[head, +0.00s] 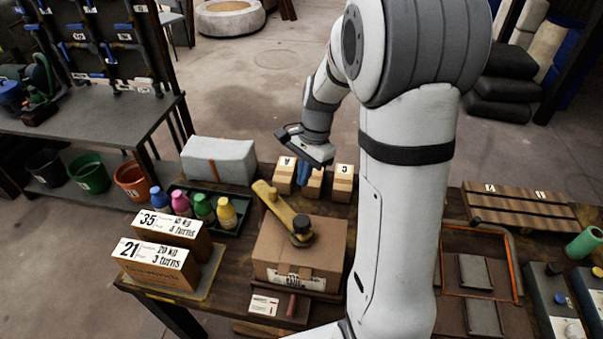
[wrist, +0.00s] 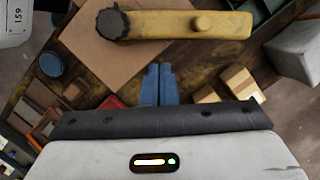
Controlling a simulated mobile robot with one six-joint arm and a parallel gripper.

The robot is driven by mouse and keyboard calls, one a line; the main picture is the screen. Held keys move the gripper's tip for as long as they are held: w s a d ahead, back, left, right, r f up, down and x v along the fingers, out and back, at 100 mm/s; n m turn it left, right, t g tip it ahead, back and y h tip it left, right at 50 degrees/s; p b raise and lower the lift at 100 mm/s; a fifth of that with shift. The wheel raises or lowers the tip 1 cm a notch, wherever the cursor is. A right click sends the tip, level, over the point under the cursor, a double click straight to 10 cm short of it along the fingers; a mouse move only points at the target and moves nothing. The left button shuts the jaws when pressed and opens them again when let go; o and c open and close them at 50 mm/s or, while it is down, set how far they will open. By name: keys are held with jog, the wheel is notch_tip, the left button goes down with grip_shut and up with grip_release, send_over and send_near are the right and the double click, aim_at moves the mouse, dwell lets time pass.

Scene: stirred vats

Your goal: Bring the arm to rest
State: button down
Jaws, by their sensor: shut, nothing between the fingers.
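My gripper (head: 304,180) has blue fingers pointing down above the table, close to the small wooden blocks. In the wrist view its fingers (wrist: 158,82) are together with nothing between them. My arm rises from the front, bends at the top and comes down toward the table. A yellow crank handle (head: 277,204) with a dark knob lies on top of a cardboard-coloured box (head: 322,250), left of and nearer than the gripper. The handle also shows across the top of the wrist view (wrist: 180,24), apart from the fingers.
Several lettered wooden blocks (head: 344,177) stand behind the box. Coloured bottles (head: 204,207) fill a green tray. Number boxes (head: 160,263) stand at the left front. A grey block (head: 218,160) is at the back. An orange-edged frame (head: 478,230) lies right of my arm.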

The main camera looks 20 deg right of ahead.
jog(key=s+r+n+t+h, duration=0.1)
jog(key=s+r+n+t, duration=0.1)
jog(key=s+r+n, duration=0.3)
jog(key=s+a+r+n+t+h, duration=0.1)
jog(key=s+r+n, duration=0.4)
jog(key=s, duration=0.7)
jog(key=n+t, duration=0.1)
jog(key=n, duration=0.1)
jog(key=shift+s+a+r+n+h, duration=0.2)
jog(key=shift+a+r+n+h, duration=0.1)
jog(key=shift+r, duration=0.05)
jog(key=c, duration=2.2)
grip_release()
